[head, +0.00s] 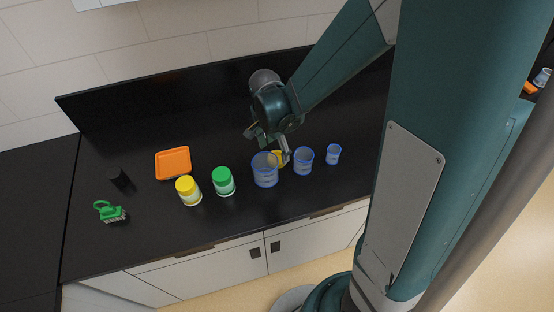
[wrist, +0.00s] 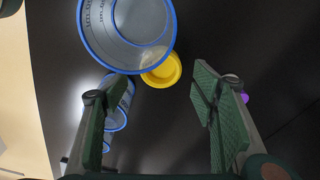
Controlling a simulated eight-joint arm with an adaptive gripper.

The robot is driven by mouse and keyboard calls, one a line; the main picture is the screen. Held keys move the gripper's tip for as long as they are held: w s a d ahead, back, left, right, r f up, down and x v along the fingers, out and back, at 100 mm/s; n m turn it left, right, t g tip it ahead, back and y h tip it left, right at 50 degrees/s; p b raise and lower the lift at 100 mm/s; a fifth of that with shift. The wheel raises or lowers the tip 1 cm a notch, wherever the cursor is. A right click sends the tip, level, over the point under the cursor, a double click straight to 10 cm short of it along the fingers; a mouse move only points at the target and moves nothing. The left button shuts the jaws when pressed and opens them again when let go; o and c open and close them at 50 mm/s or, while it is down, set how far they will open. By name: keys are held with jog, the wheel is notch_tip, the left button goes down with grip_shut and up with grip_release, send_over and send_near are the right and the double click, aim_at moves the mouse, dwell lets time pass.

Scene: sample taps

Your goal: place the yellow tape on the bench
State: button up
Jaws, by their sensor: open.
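The yellow tape (head: 277,156) is a small round yellow piece on the black bench (head: 225,145), behind a blue-rimmed clear cup (head: 265,176) that hides part of it. In the wrist view the tape (wrist: 162,71) shows as a yellow disc beside the rim of the large cup (wrist: 88,30). My gripper (head: 268,146) is low over the bench, just behind that cup. In the wrist view its two green-padded fingers (wrist: 152,92) are wide apart, with the tape lying ahead of the gap between them. Nothing is held.
Two smaller blue-rimmed cups (head: 303,162) (head: 333,154) stand to the right. Green-lidded (head: 223,181) and yellow-lidded (head: 188,191) jars, an orange tray (head: 173,163), a black cylinder (head: 118,177) and a green brush (head: 110,212) stand left. A purple thing (wrist: 244,97) shows behind one finger.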

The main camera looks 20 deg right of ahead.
aim_at(276, 154)
jog(key=shift+w+d+f, duration=0.1)
jog(key=shift+d+f, duration=0.05)
jog(key=shift+f, duration=0.95)
jog(key=shift+w+d+f, duration=0.1)
jog(key=shift+f, duration=1)
jog(key=c, duration=1)
jog(key=shift+c, duration=0.2)
jog(key=shift+r, duration=0.15)
notch_tip(276, 154, up, 18)
jog(key=p, duration=0.1)
